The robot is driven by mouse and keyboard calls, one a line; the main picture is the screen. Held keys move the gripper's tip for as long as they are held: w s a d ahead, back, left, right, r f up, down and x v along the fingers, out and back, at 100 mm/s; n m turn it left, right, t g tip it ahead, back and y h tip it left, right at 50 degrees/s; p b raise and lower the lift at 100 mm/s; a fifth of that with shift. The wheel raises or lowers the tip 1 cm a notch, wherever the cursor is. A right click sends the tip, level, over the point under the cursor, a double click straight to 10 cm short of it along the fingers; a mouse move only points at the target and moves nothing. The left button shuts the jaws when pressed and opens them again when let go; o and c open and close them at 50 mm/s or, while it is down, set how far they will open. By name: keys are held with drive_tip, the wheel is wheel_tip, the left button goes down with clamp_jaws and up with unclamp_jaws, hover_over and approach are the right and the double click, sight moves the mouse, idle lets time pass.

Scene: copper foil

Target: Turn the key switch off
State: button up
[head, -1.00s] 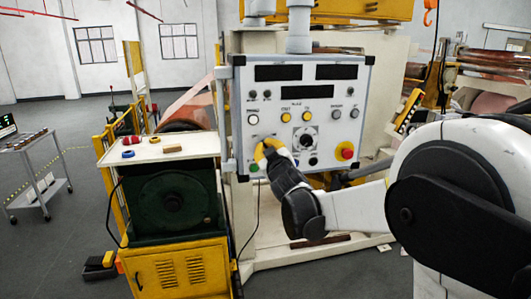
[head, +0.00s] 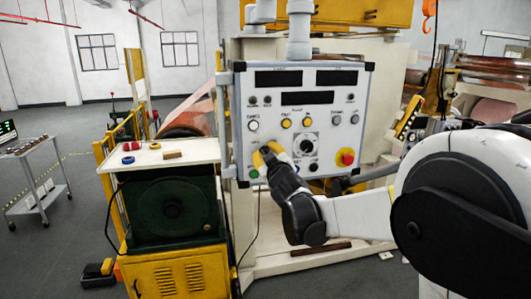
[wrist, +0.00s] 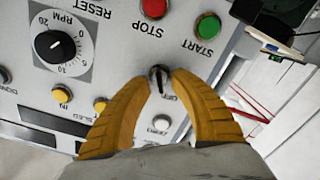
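The key switch (wrist: 157,76) is a small dark knob on a round base on the grey control panel (head: 359,100). An upside-down label beside it seems to read OFF. My gripper (wrist: 164,76) has its two yellow fingers apart, with the tips on either side of the switch in the wrist view. The left tip looks very close to the knob; I cannot tell whether it touches. In the head view my gripper (head: 266,154) is at the panel's lower left and hides the switch.
Near the switch are a red STOP button (wrist: 154,8), a green START button (wrist: 207,26), a white button (wrist: 161,123) and an RPM dial (wrist: 56,46). A red emergency knob (head: 345,157) is at the panel's lower right. A bench (head: 196,152) stands left.

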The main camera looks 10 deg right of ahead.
drive_tip(key=s, duration=1.2)
drive_tip(key=s+d+f+m+g+h+b, duration=0.1)
drive_tip(key=s+d+f+m+g+b, duration=0.15)
drive_tip(key=s+f+b, duration=0.45)
drive_tip(key=s+d+f+m+g+h+b, duration=0.1)
drive_tip(key=s+d+f+m+g+b, duration=0.15)
drive_tip(key=s+f, duration=0.55)
drive_tip(key=s+a+f+g+y+b, duration=0.1)
drive_tip(key=s+a+f+g+b, duration=0.1)
drive_tip(key=s+f, duration=0.5)
drive_tip(key=s+a+f+m+g+y+b, duration=0.1)
drive_tip(key=s+a+f+g+b, duration=0.1)
drive_tip(key=s+f+g+b, duration=0.2)
drive_tip(key=s+f+b, duration=0.1)
drive_tip(key=s+f, duration=0.2)
drive_tip(key=f, duration=0.4)
drive_tip(key=shift+s+a+f+b, duration=0.25)
drive_tip(key=shift+s+a+b, duration=0.1)
drive_tip(key=shift+s, duration=0.05)
